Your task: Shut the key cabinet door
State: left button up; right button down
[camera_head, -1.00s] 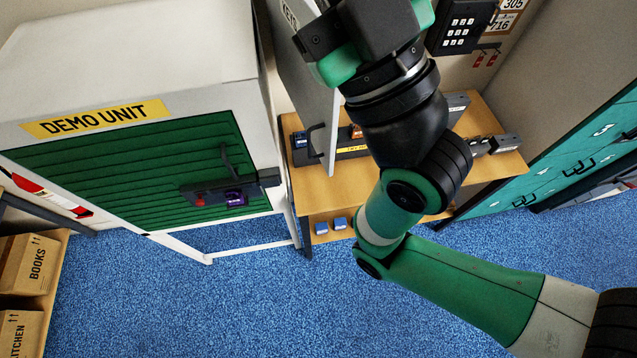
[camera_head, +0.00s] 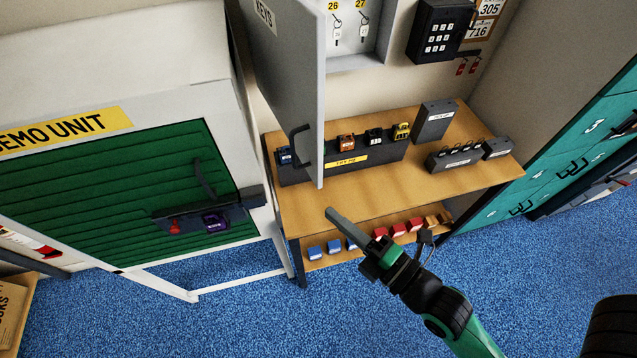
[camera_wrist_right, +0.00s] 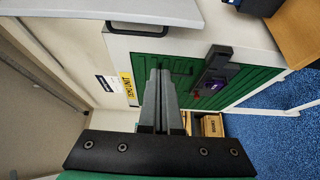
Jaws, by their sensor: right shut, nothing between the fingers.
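The key cabinet door (camera_head: 290,85) is a grey panel marked KEYS, standing wide open at the left of the cabinet. Its dark handle (camera_head: 300,145) is near the lower free edge. The open key cabinet (camera_head: 360,40) shows keys under tags 26 and 27. My right gripper (camera_head: 335,216) is shut and empty, in front of the bench and below the door, apart from it in the head view. In the right wrist view the shut fingers (camera_wrist_right: 158,90) point toward the demo unit; a pale panel with a dark handle (camera_wrist_right: 45,10) crosses the top left. My left gripper is not in view.
A wooden bench (camera_head: 400,190) under the cabinet holds a rack of padlocks (camera_head: 345,160) and dark boxes. The white and green demo unit (camera_head: 110,190) stands at the left. A black keypad box (camera_head: 440,30) hangs right of the cabinet. Teal lockers (camera_head: 560,160) line the right.

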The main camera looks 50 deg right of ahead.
aim_at(319, 180)
jog(key=w+d, duration=0.1)
jog(key=w, duration=0.2)
jog(key=w+d+p, duration=0.1)
jog(key=w, duration=0.2)
jog(key=w+d, duration=0.2)
jog(key=shift+w+p, duration=0.4)
jog(key=shift+s+d+r, duration=0.1)
jog(key=shift+s+d, duration=0.15)
jog(key=shift+d, duration=0.15)
